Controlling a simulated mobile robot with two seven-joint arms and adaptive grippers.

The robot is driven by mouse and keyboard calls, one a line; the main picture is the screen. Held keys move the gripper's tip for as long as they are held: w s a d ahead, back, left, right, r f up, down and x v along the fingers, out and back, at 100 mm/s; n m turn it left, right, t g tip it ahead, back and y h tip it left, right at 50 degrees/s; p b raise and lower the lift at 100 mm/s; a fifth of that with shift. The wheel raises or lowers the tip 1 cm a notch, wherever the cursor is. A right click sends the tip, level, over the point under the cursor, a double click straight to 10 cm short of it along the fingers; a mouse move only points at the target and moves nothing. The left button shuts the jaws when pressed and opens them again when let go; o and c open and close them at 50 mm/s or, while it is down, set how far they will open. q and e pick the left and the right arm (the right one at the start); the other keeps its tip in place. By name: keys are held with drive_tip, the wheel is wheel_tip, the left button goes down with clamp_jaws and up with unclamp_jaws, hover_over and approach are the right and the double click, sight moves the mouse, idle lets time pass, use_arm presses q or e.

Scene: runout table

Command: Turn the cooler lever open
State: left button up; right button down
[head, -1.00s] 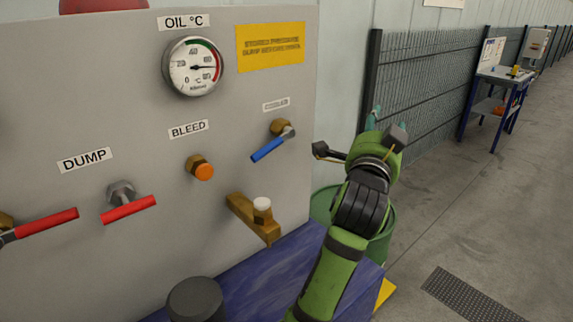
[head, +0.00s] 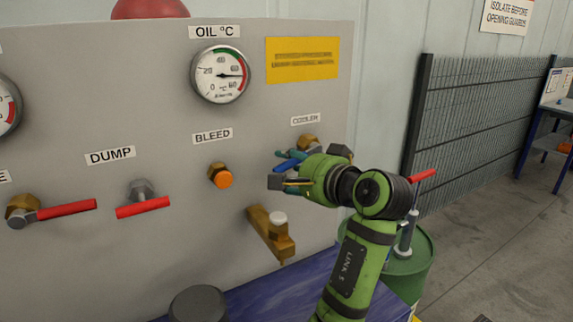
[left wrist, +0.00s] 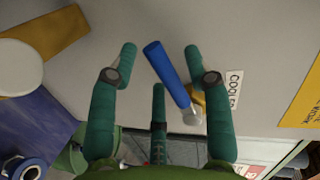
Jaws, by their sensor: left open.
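The cooler lever has a blue handle (left wrist: 167,76) on a silver hub and brass valve. In the head view its handle (head: 287,164) is partly hidden by my left gripper (head: 279,170), which is at it in front of the panel. The COOLER label (head: 306,120) is above. In the left wrist view my left gripper (left wrist: 160,62) is open, with teal fingers on either side of the blue handle and a third finger below. A gap shows on both sides of the handle; I cannot tell the depth between them. My right gripper is not in view.
An orange bleed knob (head: 221,176) and a brass tap (head: 270,233) project from the panel left of my gripper. Red levers (head: 143,207) are further left. A green drum (head: 405,268) stands right of the panel, with a fence (head: 475,135) behind.

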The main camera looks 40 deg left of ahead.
use_arm(q)
drive_tip(key=shift+x, duration=0.8)
clamp_jaws()
drive_tip(key=shift+w+d+f+n+b, duration=0.15)
drive_tip(key=shift+f+n+b, duration=0.25)
drive_tip(key=shift+f, duration=0.1)
drive_tip(key=w+f+n+b, duration=0.1)
drive_tip(key=n, duration=0.1)
drive_tip(key=f+n+t+h+b, duration=0.1)
drive_tip(key=shift+w+d+f+n+t+b, duration=0.1)
drive_tip(key=shift+w+d+n+t+b, duration=0.2)
drive_tip(key=shift+w+n+b, duration=0.1)
